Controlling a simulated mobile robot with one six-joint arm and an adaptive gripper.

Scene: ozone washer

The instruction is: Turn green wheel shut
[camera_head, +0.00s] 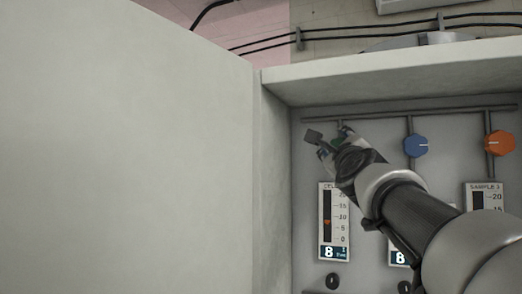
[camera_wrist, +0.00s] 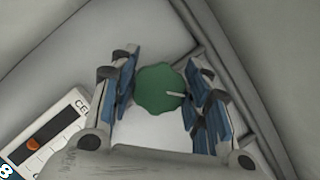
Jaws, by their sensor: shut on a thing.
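The green wheel (camera_wrist: 158,90) is a scalloped knob with a pale pointer line, which points to the right in the wrist view. My gripper (camera_wrist: 160,92) has its blue-padded fingers on either side of the wheel and is shut on it. In the head view my gripper (camera_head: 336,143) reaches to the upper left of the recessed panel. Only a small bit of the green wheel (camera_head: 337,143) shows there; the fingers and wrist hide the rest.
A blue wheel (camera_head: 416,146) and an orange wheel (camera_head: 499,143) sit to the right on pipes. A gauge (camera_head: 334,222) with an orange marker is below the green wheel. A large pale panel (camera_head: 130,160) stands on the left, and a ledge (camera_head: 400,78) overhangs the recess.

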